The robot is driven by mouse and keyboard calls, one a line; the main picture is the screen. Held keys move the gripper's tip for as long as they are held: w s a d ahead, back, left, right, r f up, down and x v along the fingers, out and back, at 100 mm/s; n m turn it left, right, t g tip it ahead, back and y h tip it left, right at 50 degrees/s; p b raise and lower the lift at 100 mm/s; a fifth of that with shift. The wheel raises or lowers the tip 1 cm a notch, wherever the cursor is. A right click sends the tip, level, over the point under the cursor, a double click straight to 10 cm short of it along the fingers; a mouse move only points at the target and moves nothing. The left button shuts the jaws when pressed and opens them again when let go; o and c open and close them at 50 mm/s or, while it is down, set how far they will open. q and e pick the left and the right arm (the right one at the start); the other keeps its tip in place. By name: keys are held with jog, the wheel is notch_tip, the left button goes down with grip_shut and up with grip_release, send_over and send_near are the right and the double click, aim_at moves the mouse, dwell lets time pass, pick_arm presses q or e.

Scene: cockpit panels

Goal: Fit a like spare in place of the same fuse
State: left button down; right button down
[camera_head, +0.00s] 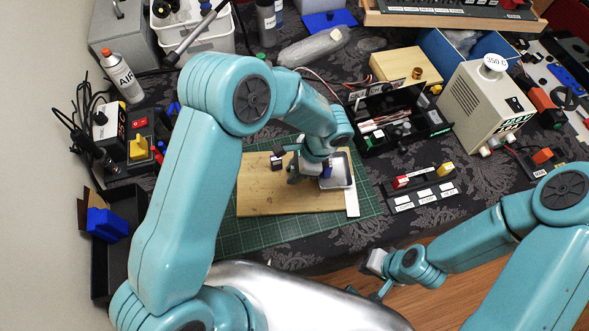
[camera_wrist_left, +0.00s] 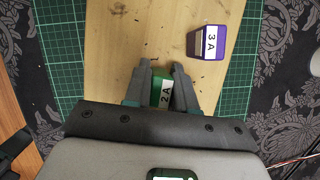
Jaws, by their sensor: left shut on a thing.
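A fuse holder strip (camera_head: 420,189) bears a red fuse (camera_head: 401,182) and a yellow one (camera_head: 445,169). My right gripper (camera_head: 376,264) is near the table's front edge; its jaws are unclear.
The wooden board (camera_head: 265,200) lies on a green cutting mat (camera_head: 245,236). A black open box (camera_head: 385,138) stands behind the holder strip, with a beige power unit (camera_head: 480,105) to its right. A switch panel (camera_head: 140,135) and black bin (camera_head: 128,205) are at left.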

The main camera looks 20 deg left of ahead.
pick_arm(q)
jog(key=shift+f, duration=0.1)
jog(key=c, duration=0.9)
grip_release()
jog(key=shift+c, duration=0.2)
